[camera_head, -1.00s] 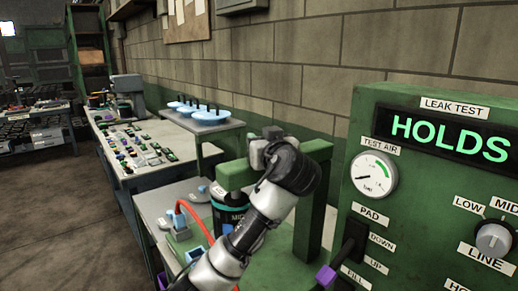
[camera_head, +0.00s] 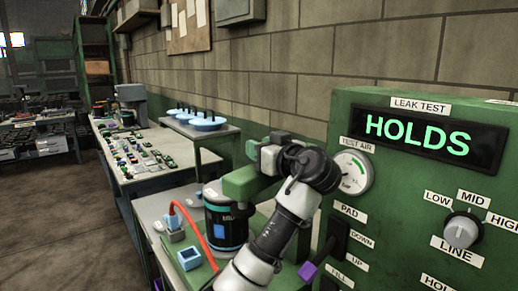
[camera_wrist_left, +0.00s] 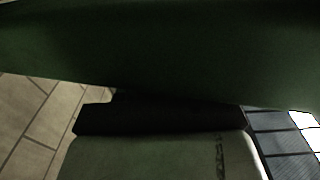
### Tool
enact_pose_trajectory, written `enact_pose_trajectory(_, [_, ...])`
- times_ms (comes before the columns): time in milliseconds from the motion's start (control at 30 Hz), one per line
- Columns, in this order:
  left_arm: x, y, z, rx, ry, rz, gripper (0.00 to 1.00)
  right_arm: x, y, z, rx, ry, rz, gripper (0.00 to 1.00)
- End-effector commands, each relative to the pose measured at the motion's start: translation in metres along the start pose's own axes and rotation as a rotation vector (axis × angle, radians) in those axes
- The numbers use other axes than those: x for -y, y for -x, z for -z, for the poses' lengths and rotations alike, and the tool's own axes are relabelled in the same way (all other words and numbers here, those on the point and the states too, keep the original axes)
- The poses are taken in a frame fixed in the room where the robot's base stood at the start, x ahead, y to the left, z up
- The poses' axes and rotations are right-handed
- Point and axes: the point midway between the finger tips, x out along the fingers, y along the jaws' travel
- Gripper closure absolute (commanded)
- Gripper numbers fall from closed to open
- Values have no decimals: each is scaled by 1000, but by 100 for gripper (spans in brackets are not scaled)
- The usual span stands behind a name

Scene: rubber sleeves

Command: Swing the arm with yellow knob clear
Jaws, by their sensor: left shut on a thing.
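The green swing arm (camera_head: 240,183) reaches out above a black cylinder (camera_head: 226,228) with a blue band, which stands upright on the bench. No yellow knob shows in either view; my gripper covers part of the swing arm. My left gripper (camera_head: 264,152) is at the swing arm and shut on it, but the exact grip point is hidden. In the left wrist view a dark green surface (camera_wrist_left: 160,45) fills the top, close beyond the black finger part (camera_wrist_left: 160,118) of my gripper. My right gripper is not in view.
A green leak test panel (camera_head: 408,218) with a display reading HOLDS stands close on the right. A red hose (camera_head: 200,236) runs beside the cylinder. Blue fittings (camera_head: 189,257) lie on the bench. Floor is clear at left.

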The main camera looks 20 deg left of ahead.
Motion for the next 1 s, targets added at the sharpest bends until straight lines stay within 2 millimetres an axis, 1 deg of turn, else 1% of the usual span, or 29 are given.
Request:
enact_pose_trajectory(100, [0,1,1,-1,1,-1,100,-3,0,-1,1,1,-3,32])
enact_pose_trajectory(133, [0,1,0,-1,1,-1,61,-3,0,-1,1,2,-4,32])
enact_pose_trajectory(267, [0,1,0,0,1,-1,41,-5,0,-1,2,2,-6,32])
enact_pose_trajectory(300, [0,1,0,0,1,-1,38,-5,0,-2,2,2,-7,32])
enact_pose_trajectory(533, [0,1,0,1,1,-2,38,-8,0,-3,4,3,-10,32])
enact_pose_trajectory(667, [-1,9,-2,2,2,-4,38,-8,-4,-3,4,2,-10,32])
enact_pose_trajectory(767, [-1,25,-3,1,3,-6,38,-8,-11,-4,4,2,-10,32])
enact_pose_trajectory(1000, [-1,74,-3,1,3,-7,38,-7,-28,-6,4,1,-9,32])
